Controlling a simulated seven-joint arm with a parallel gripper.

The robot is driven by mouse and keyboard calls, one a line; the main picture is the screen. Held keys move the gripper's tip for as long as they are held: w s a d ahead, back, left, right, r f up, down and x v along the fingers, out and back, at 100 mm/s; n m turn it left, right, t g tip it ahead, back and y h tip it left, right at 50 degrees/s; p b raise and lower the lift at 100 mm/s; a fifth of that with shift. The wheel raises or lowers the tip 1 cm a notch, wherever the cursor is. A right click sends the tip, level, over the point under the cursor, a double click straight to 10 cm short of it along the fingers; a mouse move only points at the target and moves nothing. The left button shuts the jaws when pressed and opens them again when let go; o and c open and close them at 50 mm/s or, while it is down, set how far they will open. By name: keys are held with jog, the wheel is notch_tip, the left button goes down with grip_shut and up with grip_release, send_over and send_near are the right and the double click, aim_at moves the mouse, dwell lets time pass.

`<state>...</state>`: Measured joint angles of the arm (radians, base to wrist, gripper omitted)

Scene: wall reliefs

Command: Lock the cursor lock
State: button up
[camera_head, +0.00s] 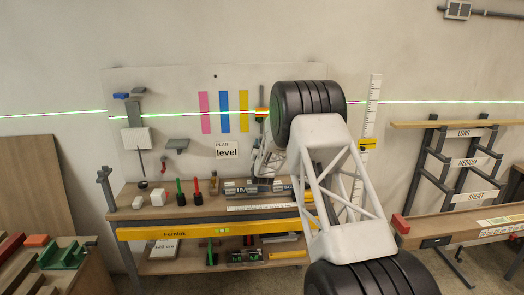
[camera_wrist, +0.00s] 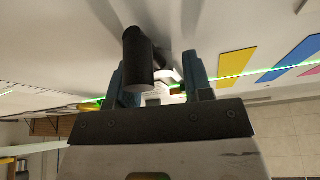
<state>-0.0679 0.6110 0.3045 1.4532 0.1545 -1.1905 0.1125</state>
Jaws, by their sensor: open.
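The vertical white scale (camera_head: 373,110) stands on the wall to the right of my arm in the head view. A yellow cursor (camera_head: 367,144) with a small dark part sits on it, a little below the green laser line. I cannot make out the state of its lock. In the wrist view my gripper (camera_wrist: 155,72) is open, its two blue-grey fingers apart. A dark cylinder (camera_wrist: 138,58) shows in front of the left finger, with a small white part beyond it. I cannot tell what they belong to or whether they touch a finger. My arm hides part of the wall.
Pink, blue and yellow strips (camera_head: 244,111) hang on the panel left of my arm. A shelf (camera_head: 150,214) with blocks and tools stands below. A rack (camera_head: 440,165) with labelled arms is at the right. A workbench (camera_head: 75,275) stands at lower left.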

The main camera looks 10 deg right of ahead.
jog(key=shift+s, duration=0.6)
jog(key=s+r, duration=0.1)
jog(key=s, duration=1.3)
jog(key=shift+s+d+r, duration=0.2)
jog(key=shift+s+d, duration=0.15)
jog(key=shift+s, duration=0.05)
jog(key=s+d+r+n+g+y, duration=0.1)
jog(key=s+r+g, duration=0.45)
jog(key=s, duration=0.55)
jog(key=s+d+r+n+g+y, duration=0.1)
jog(key=s+r+g, duration=0.3)
jog(key=s+r, duration=0.5)
jog(key=s+d+f+g, duration=0.1)
jog(key=s+g, duration=0.2)
jog(key=s, duration=1.2)
jog(key=s+d+f+n+g, duration=0.1)
jog(key=s+g, duration=0.3)
jog(key=s, duration=1.2)
jog(key=s+f+g, duration=0.2)
jog(key=s+g, duration=0.1)
jog(key=s, duration=1.3)
jog(key=shift+d, duration=0.4)
